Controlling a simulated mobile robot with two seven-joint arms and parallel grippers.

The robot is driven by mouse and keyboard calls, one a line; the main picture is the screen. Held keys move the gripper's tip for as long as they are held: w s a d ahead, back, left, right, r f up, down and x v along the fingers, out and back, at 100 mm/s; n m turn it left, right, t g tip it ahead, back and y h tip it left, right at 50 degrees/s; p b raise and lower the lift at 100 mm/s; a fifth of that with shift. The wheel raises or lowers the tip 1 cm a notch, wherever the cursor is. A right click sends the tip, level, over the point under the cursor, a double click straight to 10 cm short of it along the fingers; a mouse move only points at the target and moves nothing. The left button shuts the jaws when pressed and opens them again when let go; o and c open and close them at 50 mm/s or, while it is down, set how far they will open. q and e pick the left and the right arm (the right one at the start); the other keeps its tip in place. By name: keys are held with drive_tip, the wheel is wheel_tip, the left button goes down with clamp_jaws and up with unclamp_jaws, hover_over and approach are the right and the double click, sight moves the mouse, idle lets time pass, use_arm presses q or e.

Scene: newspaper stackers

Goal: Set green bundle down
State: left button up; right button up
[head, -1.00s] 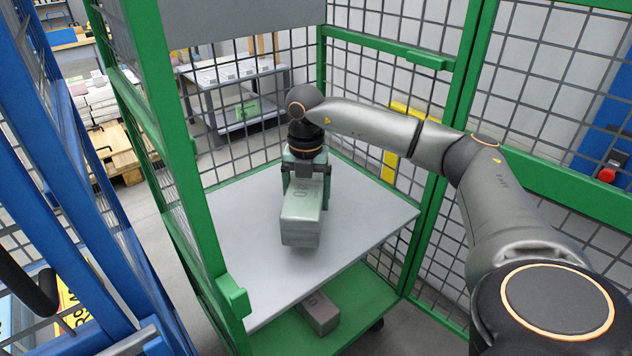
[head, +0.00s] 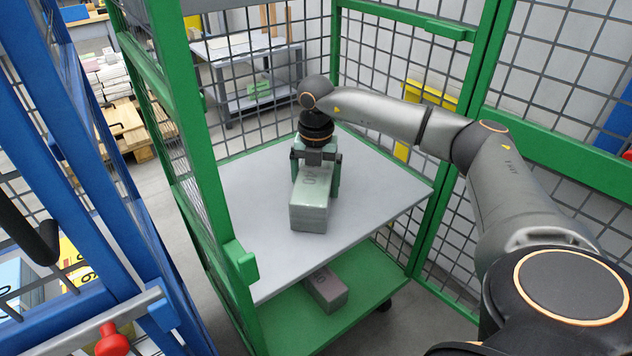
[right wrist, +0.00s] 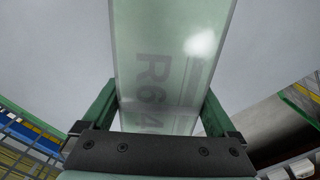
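The green bundle (head: 310,208) is a pale green, wrapped block with dark lettering. It is over the grey upper shelf (head: 385,200) of the green cage, its long side pointing toward me. My right gripper (head: 316,178) is shut on it from above, one green finger on each side. In the right wrist view the bundle (right wrist: 170,60) lies between the fingers, with letters reading "R64". It looks level and at or very near the shelf surface; I cannot tell whether it touches. My left gripper is not in view.
The green cage post (head: 205,150) stands left of the shelf, with mesh walls behind and right. A darker bundle (head: 327,290) lies on the green lower shelf (head: 285,325). A blue cage (head: 110,200) stands at left. The upper shelf around the held bundle is clear.

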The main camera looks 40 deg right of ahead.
sight(316, 170)
drive_tip(key=shift+o, duration=0.3)
wheel_tip(316, 170, up, 11)
drive_tip(key=p, duration=0.4)
drive_tip(key=shift+p, duration=0.3)
drive_tip(key=shift+r, duration=0.7)
drive_tip(key=shift+c, duration=0.2)
